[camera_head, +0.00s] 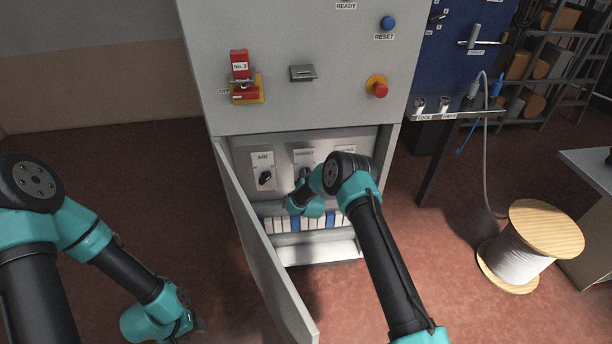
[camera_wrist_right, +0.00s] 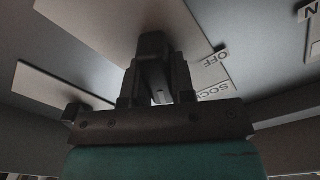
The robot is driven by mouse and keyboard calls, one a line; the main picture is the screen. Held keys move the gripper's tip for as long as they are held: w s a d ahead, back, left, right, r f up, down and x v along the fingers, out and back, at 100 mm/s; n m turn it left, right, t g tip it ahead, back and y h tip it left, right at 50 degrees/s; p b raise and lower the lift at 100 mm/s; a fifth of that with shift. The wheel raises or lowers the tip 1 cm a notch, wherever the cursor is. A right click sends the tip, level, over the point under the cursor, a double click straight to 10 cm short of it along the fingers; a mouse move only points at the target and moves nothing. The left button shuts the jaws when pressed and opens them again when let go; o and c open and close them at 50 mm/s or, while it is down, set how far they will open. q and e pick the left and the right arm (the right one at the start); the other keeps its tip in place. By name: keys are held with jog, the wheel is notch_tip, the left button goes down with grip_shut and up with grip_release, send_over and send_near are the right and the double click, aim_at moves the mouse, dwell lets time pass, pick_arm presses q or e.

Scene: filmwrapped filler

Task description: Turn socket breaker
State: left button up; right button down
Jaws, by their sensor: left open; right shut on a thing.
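The socket breaker is the middle one inside the open lower compartment of the grey cabinet, on a white plate (camera_head: 304,157). In the right wrist view its black handle (camera_wrist_right: 153,45) shows between the fingers, beside upside-down labels reading OFF and part of SOCKET. My right gripper (camera_wrist_right: 156,82) is shut on this handle. In the head view my right wrist and arm hide the handle and the fingers. My left gripper (camera_head: 198,326) is low at the left, open, in front of the cabinet and away from it.
The AIR breaker (camera_head: 265,177) is to the left, and a third plate is partly hidden by my right arm. The compartment door (camera_head: 255,235) hangs open between my arms. A red lockout tag (camera_head: 240,65) and red button (camera_head: 380,89) are above. A cable spool (camera_head: 525,250) stands right.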

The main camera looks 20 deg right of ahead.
jog(key=shift+m, duration=1.6)
jog(key=c, duration=1)
grip_release()
jog(key=shift+o, duration=0.2)
jog(key=shift+s, duration=0.1)
jog(key=s+a, duration=0.2)
jog(key=s, duration=1.5)
jog(key=shift+a, duration=0.2)
